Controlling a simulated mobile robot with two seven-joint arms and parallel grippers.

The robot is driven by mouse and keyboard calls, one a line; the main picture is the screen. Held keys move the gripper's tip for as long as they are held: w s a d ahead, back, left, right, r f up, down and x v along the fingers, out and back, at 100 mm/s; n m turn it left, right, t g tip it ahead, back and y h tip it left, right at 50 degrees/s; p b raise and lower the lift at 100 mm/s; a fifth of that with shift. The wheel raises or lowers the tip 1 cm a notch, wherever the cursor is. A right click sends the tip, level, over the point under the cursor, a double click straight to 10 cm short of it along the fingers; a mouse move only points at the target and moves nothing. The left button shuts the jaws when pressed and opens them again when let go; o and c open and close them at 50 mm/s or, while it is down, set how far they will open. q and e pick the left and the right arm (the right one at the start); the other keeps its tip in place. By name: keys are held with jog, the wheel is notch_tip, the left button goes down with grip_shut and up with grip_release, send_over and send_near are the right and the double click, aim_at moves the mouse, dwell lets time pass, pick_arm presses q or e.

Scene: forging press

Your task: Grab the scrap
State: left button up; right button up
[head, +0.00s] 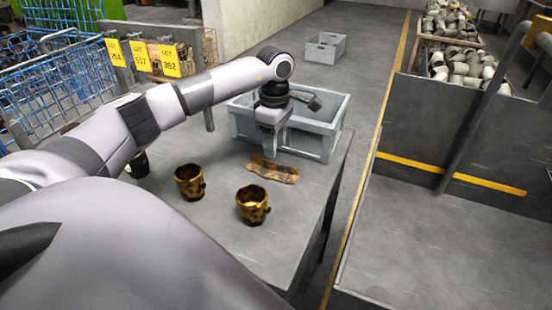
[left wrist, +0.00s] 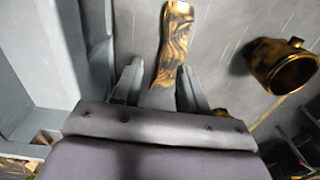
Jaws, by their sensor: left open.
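The scrap (head: 272,169) is a flat, curved, mottled brown and gold piece lying on the grey table (head: 230,225). It also shows in the left wrist view (left wrist: 174,45), its near end between the fingertips as seen there. My left gripper (head: 268,150) points down just behind the scrap, in front of the grey bin. In the left wrist view my gripper (left wrist: 160,78) has its two fingers apart and holds nothing. Whether the fingers are level with the scrap or above it, I cannot tell. My right gripper is not in view.
Two gold-black ring-shaped parts (head: 190,182) (head: 253,204) stand on the table near the scrap. A grey bin (head: 318,142) sits at the table's back edge. Blue wire baskets (head: 60,90) and yellow lot tags (head: 140,56) are at left. The table's right edge drops to the floor.

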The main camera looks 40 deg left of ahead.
aim_at(273, 164)
pick_arm(q)
jog(key=f, duration=0.4)
jog(key=shift+s+a, duration=0.1)
jog(key=shift+s, duration=0.25)
jog(key=shift+f, duration=0.55)
grip_shut()
